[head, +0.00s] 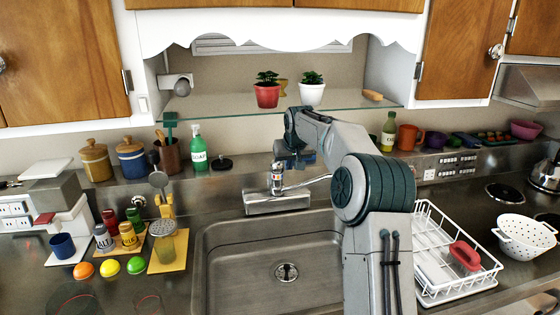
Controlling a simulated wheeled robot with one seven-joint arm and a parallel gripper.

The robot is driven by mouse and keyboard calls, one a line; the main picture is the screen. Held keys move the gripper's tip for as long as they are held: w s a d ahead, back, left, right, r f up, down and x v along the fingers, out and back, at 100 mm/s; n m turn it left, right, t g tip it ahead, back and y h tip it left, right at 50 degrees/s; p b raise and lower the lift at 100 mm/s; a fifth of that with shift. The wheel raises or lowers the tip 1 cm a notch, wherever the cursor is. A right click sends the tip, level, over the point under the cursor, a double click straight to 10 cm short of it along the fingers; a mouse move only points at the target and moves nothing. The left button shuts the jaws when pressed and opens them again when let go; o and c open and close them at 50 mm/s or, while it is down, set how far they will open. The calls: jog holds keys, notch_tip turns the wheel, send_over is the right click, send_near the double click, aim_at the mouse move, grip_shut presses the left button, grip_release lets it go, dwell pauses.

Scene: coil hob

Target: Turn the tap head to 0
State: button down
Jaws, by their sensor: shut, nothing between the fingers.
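The tap (277,180) stands on a metal block at the back of the sink. Its spout (308,183) reaches to the right, and its far end passes behind my arm. The tap head at the top is small, so its exact setting cannot be told. My gripper (285,161) is just above and behind the tap head, with the fingers small and partly hidden by my wrist. It is shut and holds nothing. I cannot tell whether it touches the tap head.
The sink (225,265) is empty. A white dish rack (430,295) is on the right, and a white colander (524,237) beyond it. A glass shelf (210,103) with potted plants runs above my wrist. A green soap bottle (198,148) stands left of the tap.

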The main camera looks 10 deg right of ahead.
jog(key=shift+d, duration=0.1)
notch_tip(320, 180, up, 8)
jog(key=p, duration=0.7)
jog(key=shift+s+d, duration=0.15)
jog(key=shift+s, duration=0.05)
dwell(0.6)
